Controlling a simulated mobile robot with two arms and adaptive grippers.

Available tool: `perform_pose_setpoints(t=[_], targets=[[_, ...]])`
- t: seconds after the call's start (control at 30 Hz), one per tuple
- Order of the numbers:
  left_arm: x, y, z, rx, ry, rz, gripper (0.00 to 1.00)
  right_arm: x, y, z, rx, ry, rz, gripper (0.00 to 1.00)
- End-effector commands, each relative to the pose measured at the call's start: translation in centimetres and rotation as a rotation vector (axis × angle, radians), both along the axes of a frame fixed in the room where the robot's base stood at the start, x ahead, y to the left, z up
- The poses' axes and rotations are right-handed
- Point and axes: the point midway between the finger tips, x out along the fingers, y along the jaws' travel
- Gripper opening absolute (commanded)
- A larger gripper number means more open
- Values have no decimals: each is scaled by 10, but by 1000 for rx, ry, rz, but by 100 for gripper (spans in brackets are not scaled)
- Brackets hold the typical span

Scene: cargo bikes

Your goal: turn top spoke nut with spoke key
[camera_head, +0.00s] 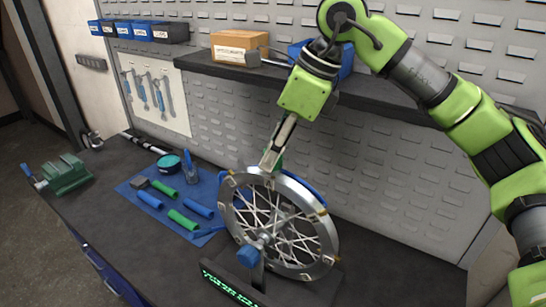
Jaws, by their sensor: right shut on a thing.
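A spoked wheel (232,205) stands upright in a dark truing stand with a green lit display (232,289) at its base. A blue hub part (248,256) shows at the front of the axle. My right gripper (270,163) reaches down from above to the top of the rim, its fingers close together. I cannot tell whether the key sits on the top spoke nut, which is too small to see. My left gripper is not in view.
A blue mat (140,187) left of the wheel holds green and blue grips and a teal round tin (168,164). A green vise (66,175) stands at the bench's left end. A shelf (385,97) with boxes runs behind. The bench right of the wheel is clear.

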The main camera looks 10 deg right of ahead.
Motion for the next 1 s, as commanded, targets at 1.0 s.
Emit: perform_pose_setpoints(t=[1.0], targets=[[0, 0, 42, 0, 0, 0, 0, -2, 0, -6, -7, 13, 564, 0]])
